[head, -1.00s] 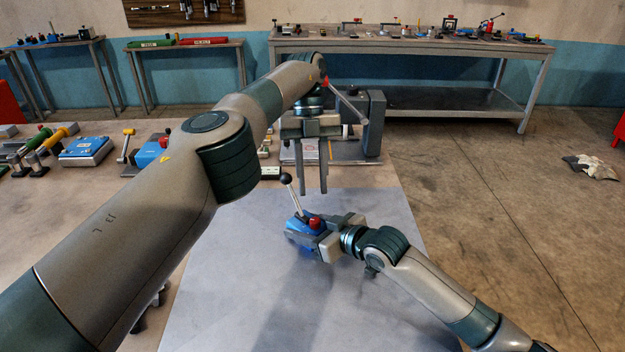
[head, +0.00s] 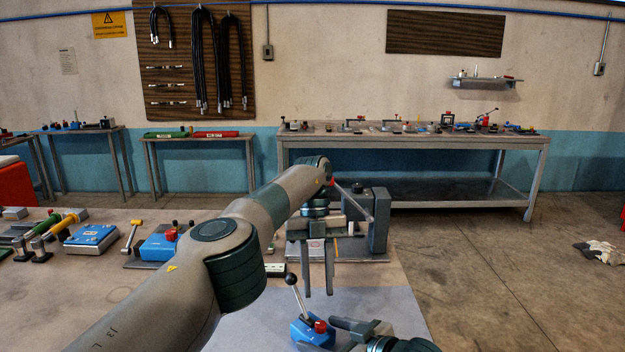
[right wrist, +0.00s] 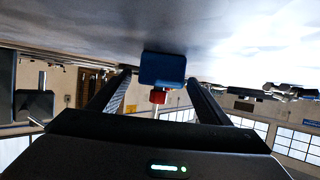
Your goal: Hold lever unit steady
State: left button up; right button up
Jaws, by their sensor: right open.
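The lever unit (head: 311,334) is a blue box with a red knob and a lever tipped with a black ball. It stands on the grey mat in the head view, its lever leaning up to the left. My right gripper (head: 338,337) is open just right of it, partly cut off by the lower edge. In the right wrist view the blue box (right wrist: 162,68) shows near the tips, between the spread fingers, with a gap on each side. My left gripper (head: 318,290) hangs above and behind the unit, fingers down, apart and empty.
The grey mat (head: 395,308) has bare room right of the unit. A grey machine (head: 378,222) stands behind my left gripper. A blue box with a red knob (head: 160,246) and a flat blue box (head: 91,239) lie on the left of the table. Benches stand along the wall.

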jog(key=v, duration=0.7)
jog(key=shift+s, duration=0.1)
